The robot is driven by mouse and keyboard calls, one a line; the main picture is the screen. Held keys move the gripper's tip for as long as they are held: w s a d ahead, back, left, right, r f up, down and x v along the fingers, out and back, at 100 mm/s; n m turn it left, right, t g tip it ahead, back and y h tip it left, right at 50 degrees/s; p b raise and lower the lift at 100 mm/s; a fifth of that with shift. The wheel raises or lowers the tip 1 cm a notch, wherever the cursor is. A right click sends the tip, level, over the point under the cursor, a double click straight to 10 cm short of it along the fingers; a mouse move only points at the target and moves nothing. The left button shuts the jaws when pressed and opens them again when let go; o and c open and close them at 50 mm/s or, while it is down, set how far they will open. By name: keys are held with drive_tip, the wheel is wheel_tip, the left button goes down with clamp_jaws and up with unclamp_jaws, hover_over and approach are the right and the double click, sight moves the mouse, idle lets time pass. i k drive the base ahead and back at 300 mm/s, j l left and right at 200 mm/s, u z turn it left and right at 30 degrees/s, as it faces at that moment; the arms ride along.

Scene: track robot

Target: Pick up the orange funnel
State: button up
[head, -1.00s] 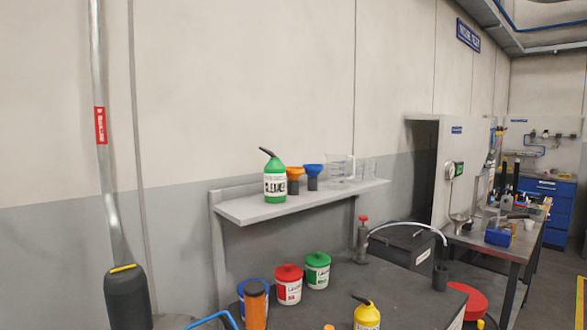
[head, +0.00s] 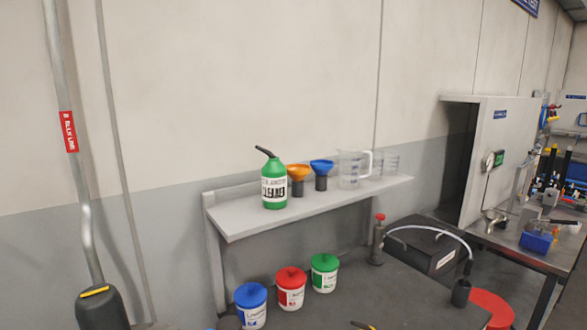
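The orange funnel (head: 298,171) stands on the grey wall shelf (head: 250,222), set in a dark holder. A green bottle (head: 273,186) with a black spout stands just left of it and slightly in front. A blue funnel (head: 321,167) in a similar dark holder stands just right of it. My gripper is not in view.
Clear measuring jugs (head: 352,169) stand on the shelf's right part. Below, blue, red (head: 290,287) and green lidded tubs stand on a dark bench (head: 390,293). A red-topped pump (head: 378,238) stands behind. A grey pipe (head: 68,180) runs down the left wall.

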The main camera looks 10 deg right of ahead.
sight(297, 172)
drive_tip(key=i+l+u, duration=0.1)
drive_tip(key=l, duration=0.3)
drive_tip(key=i+l+u, duration=0.1)
drive_tip(key=l, duration=0.3)
drive_tip(key=i+l+u, duration=0.1)
drive_tip(key=i+l, duration=0.15)
drive_tip(key=l, duration=0.2)
drive_tip(key=i+l+u, duration=0.1)
drive_tip(key=l, duration=0.3)
drive_tip(key=i+l+u, duration=0.1)
drive_tip(key=l, duration=0.35)
drive_tip(key=i+l+u, duration=0.1)
drive_tip(key=l, duration=0.35)
